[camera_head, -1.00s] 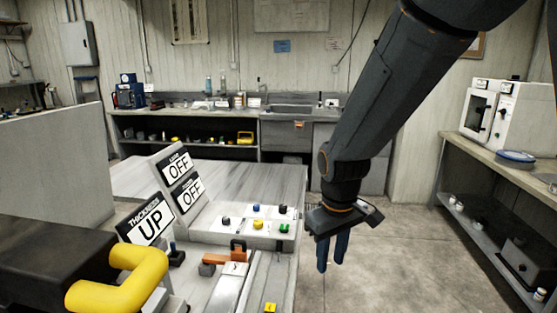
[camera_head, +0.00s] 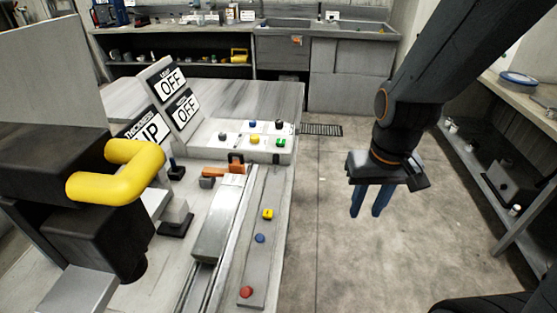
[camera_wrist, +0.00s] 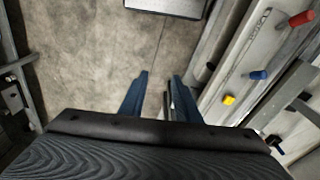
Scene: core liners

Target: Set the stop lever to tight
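An orange lever (camera_head: 222,171) lies across the machine bed, with a dark grey block at its left end and a small white label (camera_head: 232,181) in front. It may be the stop lever; the label is too small to read. My gripper (camera_head: 366,212) hangs over the floor to the right of the machine, well apart from the lever. Its two blue fingers point down, apart and empty. They also show in the wrist view (camera_wrist: 160,80), over the floor beside the machine edge.
A control panel (camera_head: 267,152) with several coloured buttons stands behind the lever. Yellow (camera_head: 268,214), blue (camera_head: 260,238) and red (camera_head: 246,292) knobs sit on the right strip. A thick yellow handle (camera_head: 120,183) is at left. Open floor (camera_head: 330,250) lies right of the machine.

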